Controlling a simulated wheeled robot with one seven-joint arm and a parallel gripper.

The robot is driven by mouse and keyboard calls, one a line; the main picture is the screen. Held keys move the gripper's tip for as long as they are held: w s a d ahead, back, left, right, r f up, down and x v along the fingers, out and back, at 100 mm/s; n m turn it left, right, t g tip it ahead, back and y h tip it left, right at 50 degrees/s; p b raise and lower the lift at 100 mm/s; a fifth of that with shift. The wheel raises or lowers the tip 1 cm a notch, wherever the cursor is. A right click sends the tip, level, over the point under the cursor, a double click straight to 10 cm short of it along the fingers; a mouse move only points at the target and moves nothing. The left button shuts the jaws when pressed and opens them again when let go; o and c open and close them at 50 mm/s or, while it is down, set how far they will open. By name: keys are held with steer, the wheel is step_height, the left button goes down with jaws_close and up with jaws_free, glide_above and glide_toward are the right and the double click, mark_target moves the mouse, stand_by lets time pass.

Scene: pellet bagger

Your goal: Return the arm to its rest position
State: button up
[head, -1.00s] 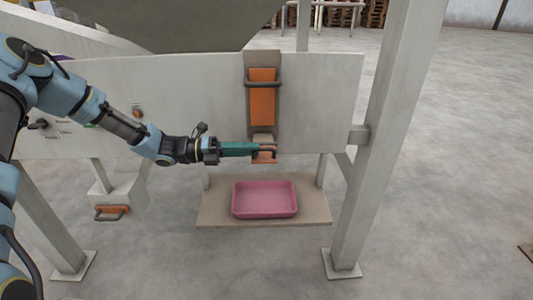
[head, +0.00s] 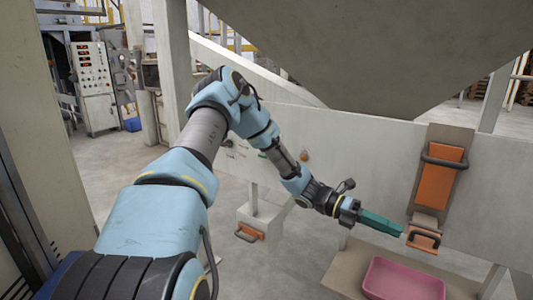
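My arm reaches from the lower left across the head view to the right. My gripper (head: 402,231) has teal fingers that point right, their tips beside a small orange handle (head: 424,239) at the lower end of the chute plate. The fingers show side-on, so I cannot tell whether they are apart, or whether they touch the handle.
A pink tray (head: 402,283) stands on a beige shelf (head: 347,268) below the gripper. An orange gate with a dark bar (head: 437,185) sits above the handle. A grey hopper (head: 385,55) hangs overhead. A box with an orange handle (head: 250,232) is below the panel. A control cabinet (head: 95,85) stands far left.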

steer(key=a+r+m+t+y, duration=0.2)
steer(key=a+m+t+y, duration=0.2)
steer(key=a, duration=0.9)
steer(key=w+a+r+m+t+y, duration=0.1)
steer(key=a+m+t+y, duration=0.3)
steer(key=a+m, duration=0.7)
steer(key=a+r+m+t+y, duration=0.3)
steer(key=a+m, duration=0.4)
steer(key=a, duration=1)
steer(key=shift+w+a+r+m+t+y, duration=0.15)
steer(key=shift+w+r+m+t+y, duration=0.2)
steer(key=shift+t+y, duration=0.5)
